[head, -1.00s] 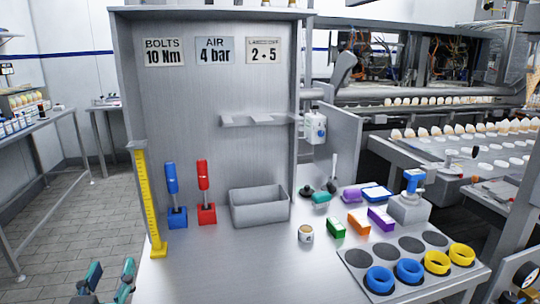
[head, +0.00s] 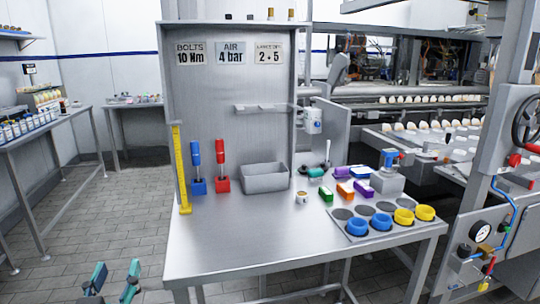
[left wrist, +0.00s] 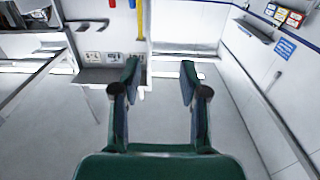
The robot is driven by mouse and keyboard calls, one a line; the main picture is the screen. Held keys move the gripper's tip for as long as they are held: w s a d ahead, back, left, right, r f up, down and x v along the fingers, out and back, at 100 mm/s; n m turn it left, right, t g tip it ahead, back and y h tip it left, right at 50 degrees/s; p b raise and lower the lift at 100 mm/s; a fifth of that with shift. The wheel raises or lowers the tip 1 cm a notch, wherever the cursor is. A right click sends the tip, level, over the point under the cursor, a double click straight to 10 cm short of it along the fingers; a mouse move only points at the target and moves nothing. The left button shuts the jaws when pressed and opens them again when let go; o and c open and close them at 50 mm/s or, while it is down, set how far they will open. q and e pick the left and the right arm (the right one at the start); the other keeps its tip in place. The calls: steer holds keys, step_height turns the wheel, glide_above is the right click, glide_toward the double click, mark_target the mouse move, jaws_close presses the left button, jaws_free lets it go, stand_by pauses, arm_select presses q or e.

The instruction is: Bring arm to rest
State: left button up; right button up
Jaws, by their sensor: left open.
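My left gripper (head: 112,281) shows at the bottom left of the head view, with its two green-tipped fingers apart and nothing between them. It is over the floor, to the left of the metal workbench (head: 215,240) and apart from it. In the left wrist view the same gripper (left wrist: 160,75) has its fingers spread, with only floor and furniture beyond. My right gripper is not in view.
On the bench stand a blue tool (head: 196,165), a red tool (head: 221,165), a yellow ruler post (head: 181,170), a grey bin (head: 265,179) and a tray (head: 361,240) with blue and yellow rings. Tiled floor (head: 110,215) is clear on the left. A machine stands at the right.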

arm_select(q)
steer(key=w+a+f+m+g, duration=0.1)
steer(key=w+f+g, duration=0.1)
steer(key=f, duration=0.7)
steer(key=w+f+m+g, duration=0.1)
steer(key=w+f+g, duration=0.15)
steer(key=f, duration=0.75)
steer(key=s+d+f+m+g+h, duration=0.1)
steer(key=s+d+f+g+h, duration=0.15)
steer(key=f, duration=0.85)
steer(key=s+d+f+g+h, duration=0.1)
steer(key=s+d+f+g, duration=0.2)
steer(key=f, duration=0.8)
steer(key=s+d+f+n+g+h, duration=0.1)
steer(key=s+d+f+g+h, duration=0.1)
steer(key=s+d+f+g, duration=0.4)
steer(key=s+d+f+n+g+h, duration=0.1)
steer(key=s+d+f+h, duration=0.2)
steer(key=s, duration=0.5)
step_height(320, 180, up, 12)
steer(key=a+p, duration=0.1)
steer(key=p, duration=1.1)
steer(key=shift+w+f+p, duration=0.2)
steer(key=shift+f+p, duration=0.05)
steer(key=shift+p, duration=0.05)
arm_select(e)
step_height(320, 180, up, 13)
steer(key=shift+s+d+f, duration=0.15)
